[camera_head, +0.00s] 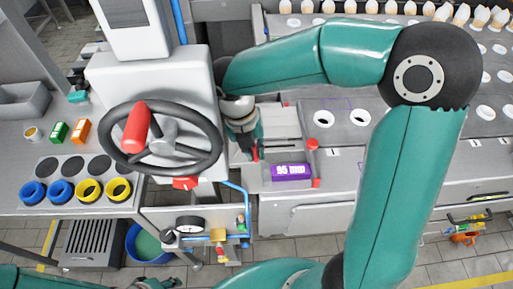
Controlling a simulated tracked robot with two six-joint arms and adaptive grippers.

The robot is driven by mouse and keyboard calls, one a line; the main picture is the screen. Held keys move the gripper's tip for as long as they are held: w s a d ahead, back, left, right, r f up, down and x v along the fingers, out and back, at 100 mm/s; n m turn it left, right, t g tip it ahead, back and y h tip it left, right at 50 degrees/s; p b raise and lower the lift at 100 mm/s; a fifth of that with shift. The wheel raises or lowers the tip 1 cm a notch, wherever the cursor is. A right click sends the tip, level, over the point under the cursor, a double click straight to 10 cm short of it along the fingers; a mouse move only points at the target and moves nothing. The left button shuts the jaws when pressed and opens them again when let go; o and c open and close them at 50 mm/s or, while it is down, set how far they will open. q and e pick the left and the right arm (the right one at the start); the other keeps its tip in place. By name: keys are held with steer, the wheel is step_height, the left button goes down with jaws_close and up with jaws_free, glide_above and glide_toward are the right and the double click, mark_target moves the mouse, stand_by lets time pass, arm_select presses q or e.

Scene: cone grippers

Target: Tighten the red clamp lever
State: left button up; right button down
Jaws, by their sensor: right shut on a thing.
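My right gripper (254,146) reaches down from above, just right of the big handwheel. It is shut on a red lever (254,155), of which only a small part shows between and below the fingers. The rest of the lever and its pivot are hidden by the gripper. A second red-ended bar (314,164) stands apart to the right, beside a purple label block (291,172). Of my left arm, teal and dark parts show at the bottom left edge; its fingertips cannot be made out.
A handwheel (207,163) with a red knob (137,127) stands close left of the right gripper. Blue and yellow rings (89,190) lie on the left bench. White cones (461,14) line the back right. A gauge (190,224) and valves sit below the wheel.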

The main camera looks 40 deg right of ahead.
steer(key=m, duration=0.1)
steer(key=m+p, duration=0.1)
steer(key=m, duration=0.1)
steer(key=w+m, duration=0.1)
steer(key=shift+a+r+g+y+p, duration=0.1)
steer(key=shift+a+g+y+p, duration=0.2)
steer(key=shift+a+p, duration=0.05)
steer(key=m, duration=0.1)
steer(key=w+m, duration=0.1)
steer(key=m, duration=0.1)
steer(key=shift+a+p, duration=0.15)
steer(key=shift+p, duration=0.15)
steer(key=m, duration=0.2)
steer(key=shift+w+m+y, duration=0.35)
steer(key=shift+m+y, duration=0.05)
steer(key=m, duration=0.1)
steer(key=w+m, duration=0.1)
steer(key=m, duration=0.1)
steer(key=shift+m+y, duration=0.3)
steer(key=shift+y, duration=0.1)
steer(key=shift+w+d+m+y, duration=0.15)
steer(key=shift+w+m, duration=0.1)
steer(key=shift+m, duration=0.7)
steer(key=shift+w+d+m+y, duration=0.15)
steer(key=shift+w+m, duration=0.1)
steer(key=shift+m, duration=0.7)
steer(key=c, duration=1.2)
jaws_free()
